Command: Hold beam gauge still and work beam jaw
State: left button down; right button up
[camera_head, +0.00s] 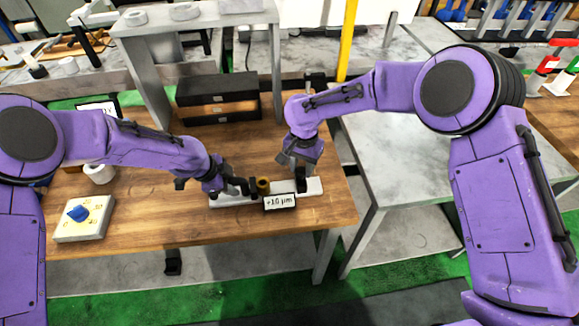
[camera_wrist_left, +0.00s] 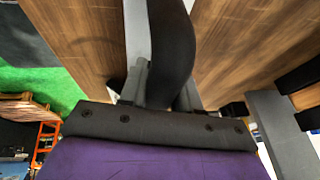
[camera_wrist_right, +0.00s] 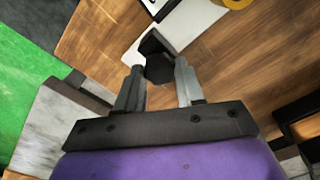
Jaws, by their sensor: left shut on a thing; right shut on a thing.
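The beam gauge is a pale bar (camera_head: 232,199) lying on the wooden table, with a gold round part (camera_head: 263,184) near its middle and a display (camera_head: 279,202) that appears to read +16 µm. My left gripper (camera_head: 232,188) is shut on a dark curved grip at the gauge's left end; this grip (camera_wrist_left: 172,45) fills the left wrist view between the fingers. My right gripper (camera_head: 300,164) is shut on the black beam jaw (camera_head: 301,184) near the bar's right end. In the right wrist view the black jaw block (camera_wrist_right: 156,55) sits between the fingertips.
A blue knob (camera_head: 78,213) on a cream block (camera_head: 85,232) stands at the table's left. A white cup (camera_head: 99,173) is behind it. A grey table (camera_head: 415,170) is at the right.

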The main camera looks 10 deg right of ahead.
jog(key=o, duration=0.8)
jog(key=shift+d, duration=0.15)
notch_tip(320, 180, up, 12)
jog(key=s+a+f+m+g+y, duration=0.1)
jog(key=s+f+m+g+y, duration=0.3)
jog(key=f+y, duration=0.55)
jog(key=d+f+m+t+y, duration=0.1)
jog(key=d+m+t+y, duration=0.1)
jog(key=d+m, duration=0.1)
jog(key=w+d+f+m+t+y, duration=0.1)
jog(key=d+m+t+y, duration=0.2)
jog(key=w+d+f+m+t+y, duration=0.1)
jog(key=d+f+m+t+y, duration=0.1)
jog(key=d+m+y, duration=0.1)
jog(key=shift+d+f, duration=0.1)
jog(key=shift+d, duration=0.35)
jog(key=a, duration=0.4)
jog(key=w+a, duration=0.1)
jog(key=a, duration=0.2)
jog(key=w+a, duration=0.1)
jog(key=a, duration=0.3)
jog(key=shift+w+a, duration=0.2)
jog(key=shift+a, duration=0.1)
